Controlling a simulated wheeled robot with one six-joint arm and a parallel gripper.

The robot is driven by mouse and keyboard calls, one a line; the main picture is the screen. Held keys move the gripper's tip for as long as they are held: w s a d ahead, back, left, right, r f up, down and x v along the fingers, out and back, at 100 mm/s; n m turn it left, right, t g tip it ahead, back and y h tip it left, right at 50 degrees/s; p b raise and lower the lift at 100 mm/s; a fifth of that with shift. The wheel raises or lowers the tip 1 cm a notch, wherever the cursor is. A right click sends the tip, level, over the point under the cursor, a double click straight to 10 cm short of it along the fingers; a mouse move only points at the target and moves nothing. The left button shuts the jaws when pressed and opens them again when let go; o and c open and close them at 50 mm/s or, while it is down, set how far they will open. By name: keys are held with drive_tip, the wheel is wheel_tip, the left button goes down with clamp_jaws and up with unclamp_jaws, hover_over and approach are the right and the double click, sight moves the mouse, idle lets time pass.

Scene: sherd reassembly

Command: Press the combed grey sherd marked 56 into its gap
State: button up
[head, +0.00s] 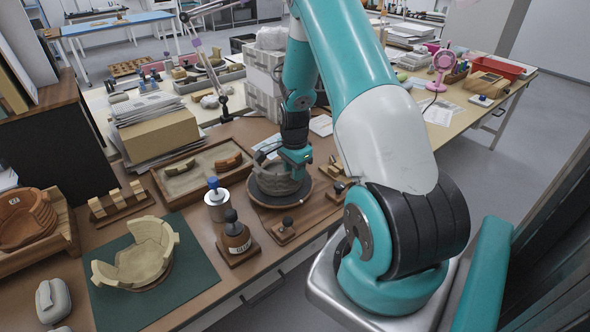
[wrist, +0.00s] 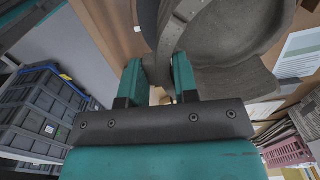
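The grey vessel (head: 268,183) stands on a round dark turntable (head: 262,201) on the bench. My gripper (head: 294,160) points down at the vessel's right rim. In the wrist view my gripper (wrist: 159,82) has its two teal fingers on either side of a grey wall piece with a dotted edge, which I take to be the combed grey sherd (wrist: 172,38). The sherd lies against the grey vessel (wrist: 235,35), whose hollow inside shows at right. The mark 56 is not legible, and the seam at the gap is hidden.
A wooden tray (head: 205,186) with two brownish sherds lies left of the turntable. A cream broken bowl (head: 140,262) sits on a green mat (head: 190,290).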

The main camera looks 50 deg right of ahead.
drive_tip(key=o, duration=0.9)
drive_tip(key=shift+f, duration=0.1)
wheel_tip(320, 180, up, 17)
drive_tip(key=b, duration=0.1)
drive_tip(key=shift+r, duration=0.2)
drive_tip(key=shift+a, duration=0.1)
drive_tip(key=s+a+r+n+t+y, duration=0.1)
drive_tip(key=a+r+n, duration=0.2)
drive_tip(key=a+n, duration=0.65)
drive_tip(key=s+a+r+n+y, duration=0.1)
drive_tip(key=a+r+n, duration=0.25)
drive_tip(key=a, duration=1.05)
drive_tip(key=s+a+r+n+g+y, duration=0.1)
drive_tip(key=s+a+r+n+y, duration=0.1)
drive_tip(key=s+a+n, duration=1.3)
drive_tip(key=shift+s+r, duration=0.15)
drive_tip(key=shift+s, duration=0.05)
